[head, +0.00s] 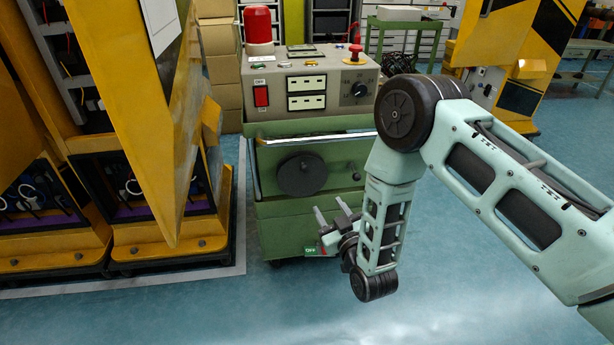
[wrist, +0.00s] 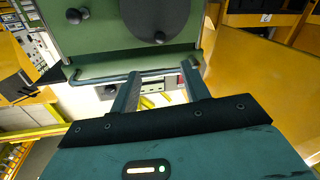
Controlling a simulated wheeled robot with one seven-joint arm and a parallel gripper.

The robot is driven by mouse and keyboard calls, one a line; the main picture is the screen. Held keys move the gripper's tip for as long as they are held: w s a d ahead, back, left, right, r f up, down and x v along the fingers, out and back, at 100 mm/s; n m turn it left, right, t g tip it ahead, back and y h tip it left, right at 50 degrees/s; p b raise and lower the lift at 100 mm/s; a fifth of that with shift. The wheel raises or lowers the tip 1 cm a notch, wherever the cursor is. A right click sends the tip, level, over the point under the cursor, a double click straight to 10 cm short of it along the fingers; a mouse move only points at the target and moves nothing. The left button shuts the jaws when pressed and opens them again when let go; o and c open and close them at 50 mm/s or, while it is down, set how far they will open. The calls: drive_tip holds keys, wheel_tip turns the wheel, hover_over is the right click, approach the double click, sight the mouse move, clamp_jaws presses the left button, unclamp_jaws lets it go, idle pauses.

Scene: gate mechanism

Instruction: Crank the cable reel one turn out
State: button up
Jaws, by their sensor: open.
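The cable reel (head: 302,175) is a dark round disc on the green front of a wheeled cart. In the wrist view the reel (wrist: 155,15) is cut off by the top edge, with a small dark knob (wrist: 160,37) near its rim. My gripper (head: 332,213) is low in front of the cart, below and right of the reel in the head view. Its two fingers (wrist: 162,88) are apart with nothing between them, and they do not touch the reel.
A metal handle bar (head: 316,138) crosses the cart front above the reel. The cart's grey control box (head: 306,95) carries a red switch, a dial and a red beacon (head: 258,25). Yellow cabinets (head: 140,100) stand close on the left. Blue floor (head: 200,315) in front is clear.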

sight(306, 171)
drive_tip(key=b+x, duration=0.1)
drive_tip(key=x, duration=1.5)
drive_tip(key=shift+w+a, duration=0.15)
drive_tip(key=shift+a, duration=0.05)
clamp_jaws()
